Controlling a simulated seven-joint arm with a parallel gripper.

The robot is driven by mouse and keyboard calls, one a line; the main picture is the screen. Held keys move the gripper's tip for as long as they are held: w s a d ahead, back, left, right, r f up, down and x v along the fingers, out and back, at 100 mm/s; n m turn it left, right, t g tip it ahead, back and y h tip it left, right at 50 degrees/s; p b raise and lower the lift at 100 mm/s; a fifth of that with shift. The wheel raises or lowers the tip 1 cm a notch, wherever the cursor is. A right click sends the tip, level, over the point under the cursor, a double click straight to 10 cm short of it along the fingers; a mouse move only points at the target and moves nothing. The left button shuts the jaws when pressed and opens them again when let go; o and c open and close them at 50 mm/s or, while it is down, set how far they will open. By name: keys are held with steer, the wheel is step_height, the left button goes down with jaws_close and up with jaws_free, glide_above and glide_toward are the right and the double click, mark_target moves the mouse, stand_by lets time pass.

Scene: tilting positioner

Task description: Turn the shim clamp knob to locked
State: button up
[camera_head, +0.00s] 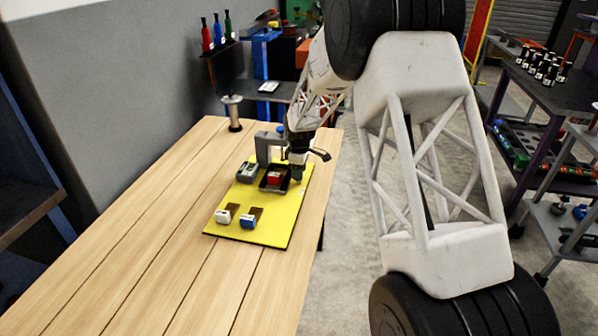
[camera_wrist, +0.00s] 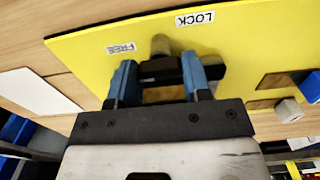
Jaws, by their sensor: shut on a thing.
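In the wrist view the shim clamp knob (camera_wrist: 160,66) shows as a dark bar on the yellow board (camera_wrist: 85,55). A grey rounded piece (camera_wrist: 160,44) stands beside it. The FREE label (camera_wrist: 125,48) lies left of this piece and the LOCK label (camera_wrist: 195,19) lies to its upper right. The blue fingers of my gripper (camera_wrist: 159,78) are on either side of the dark bar and shut on it. The knob's exact angle is hard to tell. In the head view my gripper (camera_head: 298,170) is low at the board's right edge and hides the knob.
A black tray with a red block (camera_head: 274,176) and a grey-green block (camera_head: 248,172) are left of my gripper. A white block (camera_head: 222,217) and a blue block (camera_head: 248,222) are at the board's near end. The wooden table (camera_head: 165,225) is clear to the left.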

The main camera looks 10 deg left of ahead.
steer(key=shift+m, duration=0.4)
steer(key=m, duration=0.7)
steer(key=shift+m, duration=0.4)
steer(key=m, duration=0.4)
steer(key=shift+m, duration=0.3)
steer(key=m, duration=0.4)
steer(key=shift+r+m, duration=0.1)
steer(key=shift+m, duration=0.3)
steer(key=o, duration=0.9)
